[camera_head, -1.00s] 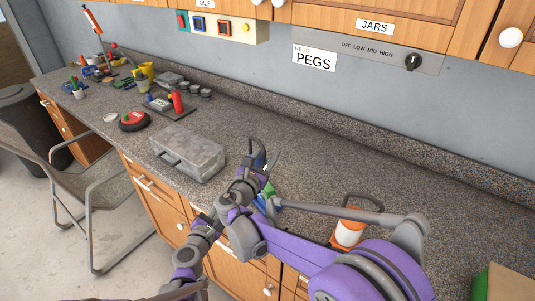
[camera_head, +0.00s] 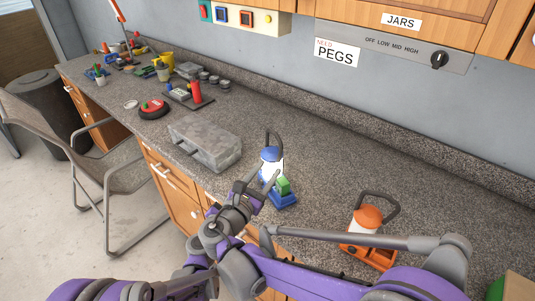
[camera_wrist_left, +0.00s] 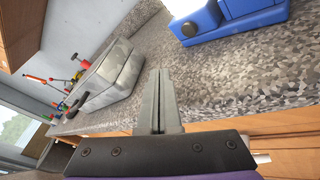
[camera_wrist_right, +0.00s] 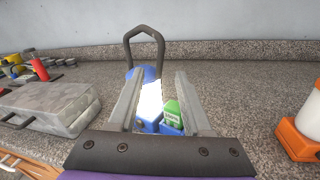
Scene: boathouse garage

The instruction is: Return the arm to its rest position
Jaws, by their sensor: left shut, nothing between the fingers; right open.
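A blue lantern (camera_head: 271,163) with a white middle, dark handle and green block at its base stands upright on the counter. My right gripper (camera_head: 259,188) is open, in front of the lantern on the near side. In the right wrist view the lantern (camera_wrist_right: 150,98) shows beyond and between the open fingers (camera_wrist_right: 159,95), apparently not gripped. My left gripper (camera_wrist_left: 160,98) is shut and empty in the left wrist view, near the counter's front edge. The lantern's blue base (camera_wrist_left: 215,22) is at that view's upper right. In the head view my left arm enters at lower left; its fingers are not clear.
A grey metal case (camera_head: 205,146) lies left of the blue lantern. An orange lantern (camera_head: 367,218) stands to the right, close to my right arm. A chair (camera_head: 125,172) stands before the counter. The counter behind the lanterns is clear.

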